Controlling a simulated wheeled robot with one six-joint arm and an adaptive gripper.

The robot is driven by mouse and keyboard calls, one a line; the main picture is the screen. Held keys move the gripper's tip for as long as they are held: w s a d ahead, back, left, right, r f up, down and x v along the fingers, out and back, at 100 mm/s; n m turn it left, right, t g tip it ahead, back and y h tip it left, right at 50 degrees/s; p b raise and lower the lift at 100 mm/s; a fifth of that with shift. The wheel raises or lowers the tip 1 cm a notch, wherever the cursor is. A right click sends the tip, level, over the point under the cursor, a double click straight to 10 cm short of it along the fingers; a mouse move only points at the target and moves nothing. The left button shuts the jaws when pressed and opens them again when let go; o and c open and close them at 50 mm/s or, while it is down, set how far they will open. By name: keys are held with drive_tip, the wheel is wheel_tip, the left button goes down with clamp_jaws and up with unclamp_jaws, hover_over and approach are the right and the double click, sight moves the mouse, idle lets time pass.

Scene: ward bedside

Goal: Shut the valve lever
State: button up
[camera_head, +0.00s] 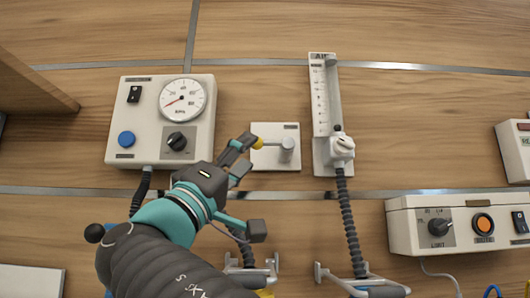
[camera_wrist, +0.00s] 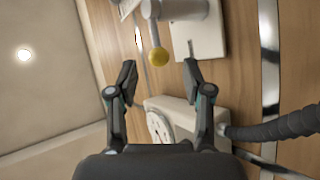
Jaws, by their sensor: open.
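The valve lever is a short grey bar (camera_head: 271,143) with a yellow knob (camera_head: 258,143) at its end. It points left from a round grey pivot (camera_head: 287,150) on a white wall plate (camera_head: 290,131). My gripper (camera_head: 248,187) is open and empty, left of and below the plate, with one finger beside the knob in the head view. In the wrist view, the knob (camera_wrist: 158,57) shows just beyond the gap between the open fingertips (camera_wrist: 161,76). I cannot tell whether a finger touches it.
A gauge box (camera_head: 148,90) stands on the wall to the left, with a hose below it. A flowmeter (camera_head: 320,98) with a hose (camera_head: 348,215) is to the right. A control box (camera_head: 405,230) sits at lower right. Metal rails cross the wooden wall.

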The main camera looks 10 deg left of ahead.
drive_tip(key=v, duration=0.7)
drive_tip(key=shift+f, duration=0.2)
drive_tip(key=shift+s, duration=0.1)
